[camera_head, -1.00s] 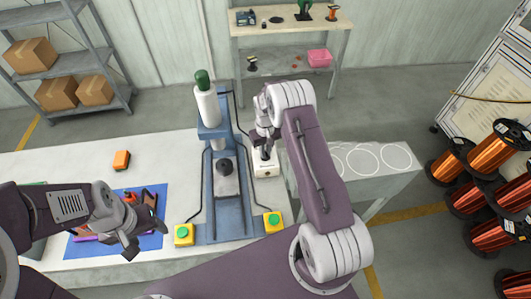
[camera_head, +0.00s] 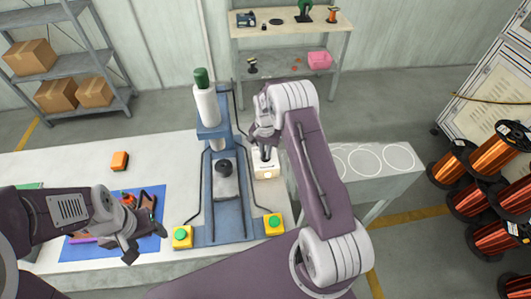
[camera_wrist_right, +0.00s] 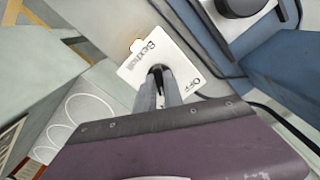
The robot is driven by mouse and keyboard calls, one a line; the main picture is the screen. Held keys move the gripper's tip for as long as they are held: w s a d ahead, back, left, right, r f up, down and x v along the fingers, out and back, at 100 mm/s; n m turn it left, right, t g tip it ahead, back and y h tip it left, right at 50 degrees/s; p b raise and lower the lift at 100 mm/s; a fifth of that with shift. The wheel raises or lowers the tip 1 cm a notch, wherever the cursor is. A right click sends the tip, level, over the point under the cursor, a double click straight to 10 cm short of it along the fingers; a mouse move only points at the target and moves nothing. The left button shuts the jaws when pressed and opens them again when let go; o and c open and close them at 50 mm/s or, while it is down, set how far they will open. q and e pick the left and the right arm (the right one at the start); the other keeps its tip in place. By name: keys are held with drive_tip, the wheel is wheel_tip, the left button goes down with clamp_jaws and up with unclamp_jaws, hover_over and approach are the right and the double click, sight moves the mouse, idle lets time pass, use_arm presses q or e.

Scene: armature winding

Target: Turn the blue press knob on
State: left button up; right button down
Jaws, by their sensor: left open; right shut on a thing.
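The blue press (camera_head: 227,205) stands on the white table, with a white cylinder and a dark round part in its frame. Beside its right leg is a white control box (camera_head: 267,171); in the right wrist view the box (camera_wrist_right: 190,58) shows printed lettering, including "Off". My right gripper (camera_head: 265,151) is over the box, shut on its dark knob (camera_wrist_right: 158,72); the fingers hide most of the knob, so its exact angle is unclear. My left gripper (camera_head: 146,240) is open and empty above the blue mat, away from the box.
Two yellow boxes with green buttons (camera_head: 182,237) (camera_head: 274,223) flank the press base. Black cables run along the press. A blue mat (camera_head: 85,248) with small parts and an orange block (camera_head: 120,161) lie to the left. Copper spools (camera_head: 490,155) stand at far right.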

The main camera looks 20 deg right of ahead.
drive_tip(key=shift+w+r+m, duration=0.1)
drive_tip(key=shift+m, duration=0.3)
idle(0.3)
drive_tip(key=c, duration=1.5)
unclamp_jaws()
drive_tip(key=shift+o, duration=0.2)
wheel_tip(320, 180, up, 9)
drive_tip(key=b, duration=0.1)
drive_tip(key=shift+b, duration=0.3)
